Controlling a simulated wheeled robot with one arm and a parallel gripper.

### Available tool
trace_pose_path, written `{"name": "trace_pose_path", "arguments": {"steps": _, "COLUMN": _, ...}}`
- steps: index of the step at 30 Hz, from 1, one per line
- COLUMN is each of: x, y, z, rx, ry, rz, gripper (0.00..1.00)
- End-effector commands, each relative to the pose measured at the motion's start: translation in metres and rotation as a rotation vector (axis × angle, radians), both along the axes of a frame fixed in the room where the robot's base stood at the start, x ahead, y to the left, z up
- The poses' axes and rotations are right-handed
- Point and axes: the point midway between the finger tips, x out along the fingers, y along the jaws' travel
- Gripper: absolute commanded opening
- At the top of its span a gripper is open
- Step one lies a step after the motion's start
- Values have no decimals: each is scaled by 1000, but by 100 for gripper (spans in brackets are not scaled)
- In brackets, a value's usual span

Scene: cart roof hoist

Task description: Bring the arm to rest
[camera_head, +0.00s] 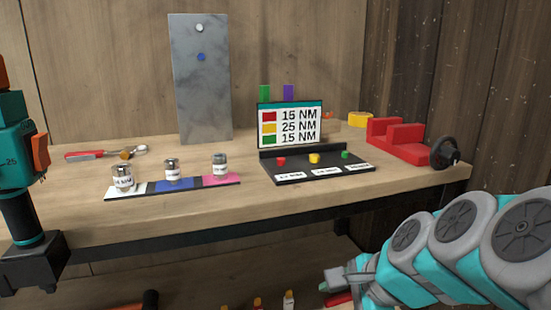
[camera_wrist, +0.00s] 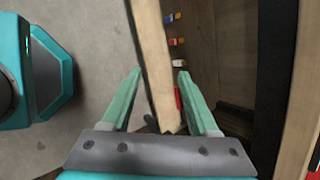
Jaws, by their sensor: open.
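My arm (camera_head: 440,250) comes in from the lower right of the head view, its teal and grey links reaching left in front of the bench. My gripper (camera_head: 330,284) is at its end, low and in front of the workbench (camera_head: 250,205), below the level of its top. In the wrist view my gripper (camera_wrist: 159,76) has its two green fingers spread apart, with nothing held. A long wooden board edge (camera_wrist: 152,60) shows beyond and between the fingers; I cannot tell how far off it is.
Several small bottles (camera_head: 288,299) stand below. A teal tool (camera_head: 15,150) is at left.

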Motion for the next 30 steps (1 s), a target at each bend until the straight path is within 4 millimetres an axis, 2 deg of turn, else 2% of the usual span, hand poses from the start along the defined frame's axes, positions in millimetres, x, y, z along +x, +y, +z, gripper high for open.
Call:
{"name": "trace_pose_path", "arguments": {"steps": 1, "x": -18, "y": 4, "z": -20, "rx": -86, "ry": 21, "rz": 143, "gripper": 60}}
{"name": "trace_pose_path", "arguments": {"steps": 3, "x": -46, "y": 3, "z": -46, "rx": -206, "ry": 49, "rz": 363, "gripper": 60}}
{"name": "trace_pose_path", "arguments": {"steps": 6, "x": -85, "y": -5, "z": -75, "rx": -353, "ry": 86, "rz": 684, "gripper": 60}}
{"name": "trace_pose_path", "arguments": {"steps": 9, "x": -118, "y": -20, "z": -97, "rx": -458, "ry": 126, "rz": 979, "gripper": 60}}
{"name": "trace_pose_path", "arguments": {"steps": 13, "x": -152, "y": -40, "z": -113, "rx": -531, "ry": 174, "rz": 1277, "gripper": 60}}
{"name": "trace_pose_path", "arguments": {"steps": 18, "x": -168, "y": -55, "z": -119, "rx": -566, "ry": 200, "rz": 1465, "gripper": 60}}
{"name": "trace_pose_path", "arguments": {"steps": 30, "x": -170, "y": -57, "z": -120, "rx": -568, "ry": 202, "rz": 1486, "gripper": 60}}
